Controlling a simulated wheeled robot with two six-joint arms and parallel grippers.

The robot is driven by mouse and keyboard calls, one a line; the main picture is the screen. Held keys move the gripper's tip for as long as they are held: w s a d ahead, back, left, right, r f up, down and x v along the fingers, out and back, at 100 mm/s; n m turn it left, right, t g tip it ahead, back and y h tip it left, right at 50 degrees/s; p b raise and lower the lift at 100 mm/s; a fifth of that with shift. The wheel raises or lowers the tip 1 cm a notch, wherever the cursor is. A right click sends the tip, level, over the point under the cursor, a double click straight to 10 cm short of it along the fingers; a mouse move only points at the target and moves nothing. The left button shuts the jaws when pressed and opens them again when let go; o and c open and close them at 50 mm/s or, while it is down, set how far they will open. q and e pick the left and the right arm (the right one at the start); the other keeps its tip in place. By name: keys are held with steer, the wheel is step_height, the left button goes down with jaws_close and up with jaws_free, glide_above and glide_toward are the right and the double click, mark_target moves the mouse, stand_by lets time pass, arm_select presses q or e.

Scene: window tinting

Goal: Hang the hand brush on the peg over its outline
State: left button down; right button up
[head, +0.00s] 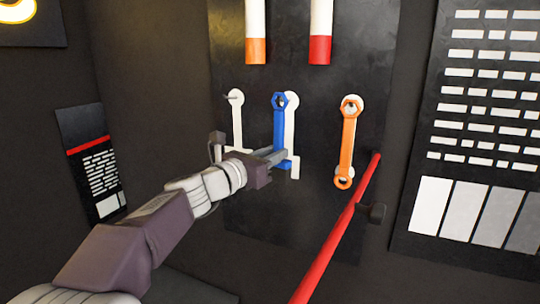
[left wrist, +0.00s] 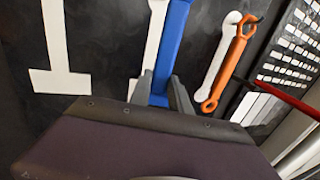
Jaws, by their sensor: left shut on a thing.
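The hand brush appears to be the blue tool (head: 280,129), upright in front of the black board with a ring at its top. It also shows in the left wrist view (left wrist: 172,45). My left gripper (head: 282,157) is shut on its lower part; the fingers (left wrist: 163,95) sit on both sides of it in the wrist view. A white outline (head: 292,130) with a foot at its lower right lies just right of the brush, partly covered by it. The ring is at the height of the outline's top; I cannot tell whether a peg passes through it. My right gripper is not in view.
An orange tool (head: 349,140) hangs over an outline to the right. An empty white outline (head: 236,120) with a peg is at left. White tubes with orange (head: 256,50) and red (head: 320,48) ends are above. A red pole (head: 335,230) slants up at lower right.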

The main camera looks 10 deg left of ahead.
arm_select(q)
steer(key=shift+w+d+p, duration=0.2)
steer(key=shift+w+p, duration=0.15)
steer(key=shift+w, duration=0.95)
steer(key=shift+w+d+f+b, duration=0.15)
steer(key=shift+w+f+b, duration=0.35)
steer(key=shift+w, duration=0.15)
steer(key=c, duration=1.1)
jaws_free()
steer(key=shift+c, duration=0.2)
